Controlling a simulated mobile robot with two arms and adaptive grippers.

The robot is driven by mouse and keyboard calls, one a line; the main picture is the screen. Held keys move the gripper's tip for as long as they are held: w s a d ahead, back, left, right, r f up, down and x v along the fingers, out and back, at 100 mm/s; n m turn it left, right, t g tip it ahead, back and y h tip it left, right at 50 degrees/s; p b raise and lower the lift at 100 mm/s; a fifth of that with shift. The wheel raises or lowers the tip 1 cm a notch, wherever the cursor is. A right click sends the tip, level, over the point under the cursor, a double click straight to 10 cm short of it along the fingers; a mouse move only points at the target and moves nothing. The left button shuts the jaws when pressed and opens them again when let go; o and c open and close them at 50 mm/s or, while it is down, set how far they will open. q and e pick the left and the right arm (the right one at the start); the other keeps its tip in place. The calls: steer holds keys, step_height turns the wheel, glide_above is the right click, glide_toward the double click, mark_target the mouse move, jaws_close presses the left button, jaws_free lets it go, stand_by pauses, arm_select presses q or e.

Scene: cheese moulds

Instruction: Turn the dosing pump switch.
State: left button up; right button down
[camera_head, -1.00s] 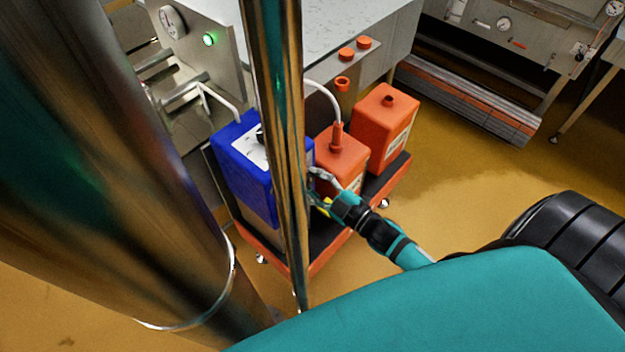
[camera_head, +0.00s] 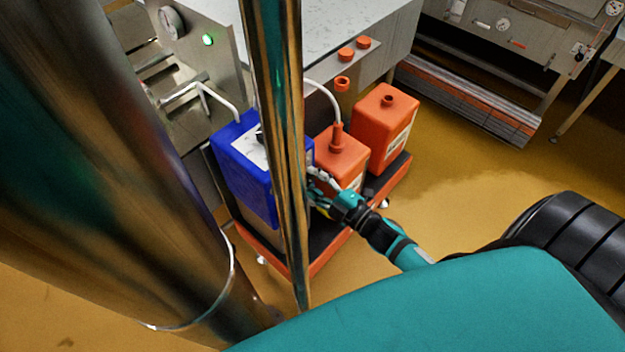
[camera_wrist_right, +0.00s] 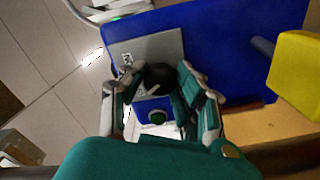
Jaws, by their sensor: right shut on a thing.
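The blue dosing pump (camera_head: 232,172) stands on a low cart, partly behind a shiny steel post in the head view. Its blue body (camera_wrist_right: 235,40) fills the top of the right wrist view. There, a black switch knob (camera_wrist_right: 158,76) sits on its grey panel (camera_wrist_right: 150,48), near a green button (camera_wrist_right: 157,117). My right gripper (camera_head: 320,183) reaches the pump's right side in the head view. In the wrist view its fingers (camera_wrist_right: 157,80) are on both sides of the knob, shut on it. The post hides the knob in the head view. My left gripper is not in view.
Orange canisters (camera_head: 385,120) stand behind the pump on the orange-rimmed cart (camera_head: 330,252). A yellow block (camera_wrist_right: 296,75) is at the right of the wrist view. A steel machine (camera_head: 350,20) stands behind. The floor right of the cart is open.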

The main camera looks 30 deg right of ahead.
steer(key=c, duration=0.9)
jaws_free()
steer(key=shift+c, duration=0.2)
steer(key=v, duration=1.2)
stand_by(5.0)
